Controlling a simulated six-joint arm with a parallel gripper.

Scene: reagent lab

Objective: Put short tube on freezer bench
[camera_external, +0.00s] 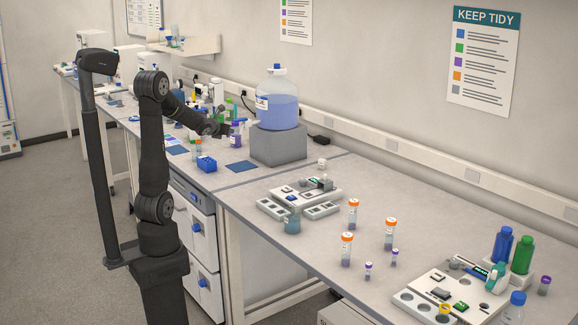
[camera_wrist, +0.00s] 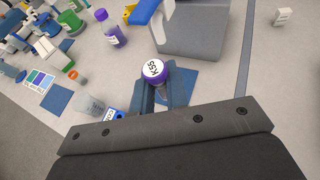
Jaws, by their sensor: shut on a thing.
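My gripper (camera_wrist: 158,92) is shut on a tube with a purple cap (camera_wrist: 153,69) whose white top reads "K55". In the wrist view the cap faces the camera, and the tube's body is mostly hidden below it. My gripper (camera_external: 224,130) also shows in the external view, over the far bench, left of the grey block; I cannot make out the held tube there. Two small purple-capped tubes, one farther back (camera_external: 394,257) and one nearer (camera_external: 368,270), stand upright on the near bench (camera_external: 440,240).
A grey block (camera_external: 279,146) carries a large blue-filled bottle (camera_external: 277,105). A dark blue mat (camera_external: 241,167) lies before it, near a blue rack (camera_external: 206,163). A purple bottle (camera_wrist: 112,30) stands left of the block. Several orange-capped tubes and a grey device (camera_external: 305,190) occupy the near bench.

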